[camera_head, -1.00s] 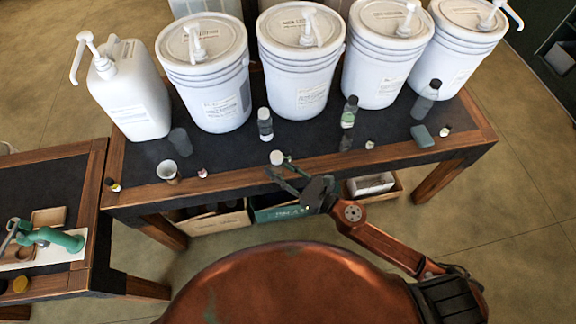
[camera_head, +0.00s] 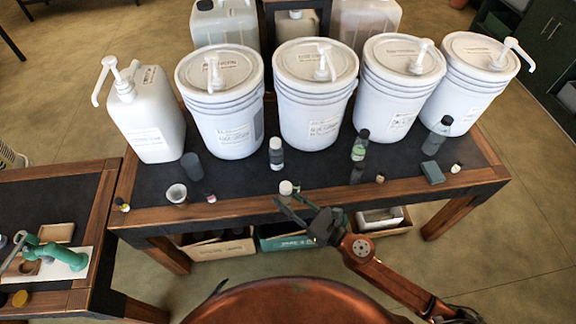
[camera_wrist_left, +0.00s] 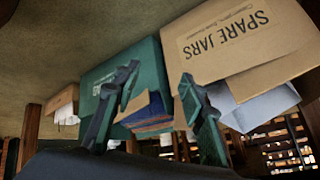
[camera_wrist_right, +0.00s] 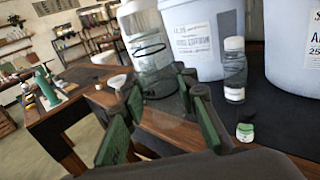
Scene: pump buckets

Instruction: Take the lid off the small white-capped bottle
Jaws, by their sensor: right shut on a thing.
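A small bottle with a white cap (camera_head: 286,187) is in my right gripper (camera_head: 293,200), near the table's front edge. In the right wrist view my right gripper (camera_wrist_right: 162,90) is shut around its grey translucent body (camera_wrist_right: 165,112), with a white upper part (camera_wrist_right: 140,25) above the fingertips. The fingers hide much of it, and the bottle looks roughly upright. My left gripper (camera_wrist_left: 158,78) is open and empty in the left wrist view, facing boxes under the table.
Several white buckets (camera_head: 228,110) and a pump jug (camera_head: 148,115) line the table's back. Another white-capped bottle (camera_head: 276,153) stands before them. Boxes (camera_head: 220,247) sit underneath.

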